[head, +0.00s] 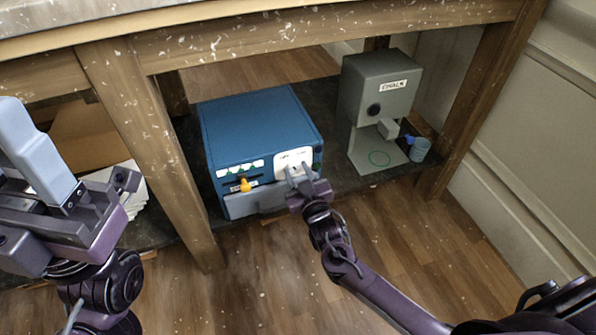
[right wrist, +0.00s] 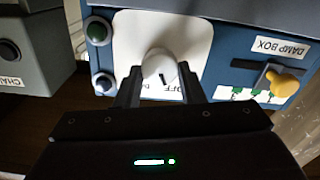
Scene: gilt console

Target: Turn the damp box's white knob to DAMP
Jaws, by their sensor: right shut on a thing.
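The damp box (head: 258,125) is a blue box on the dark shelf under the table. Its white knob (right wrist: 159,68) sits on a white plate (right wrist: 195,40) in the right wrist view. My right gripper (head: 300,181) is shut on the knob, with one finger on each side. A short dark mark shows on the knob. The word OFF shows on the plate by the fingers; other lettering there is partly hidden. My left gripper (head: 40,160) is at the left edge of the head view, away from the box; its opening is not clear.
A yellow-orange lever (head: 245,184) is on the box's front, with a green and a dark button (right wrist: 104,83) beside the plate. A grey machine labelled CHALK (head: 378,88) stands to the right, near a small blue-grey cup (head: 420,150). A wooden table leg (head: 150,150) stands left of the box.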

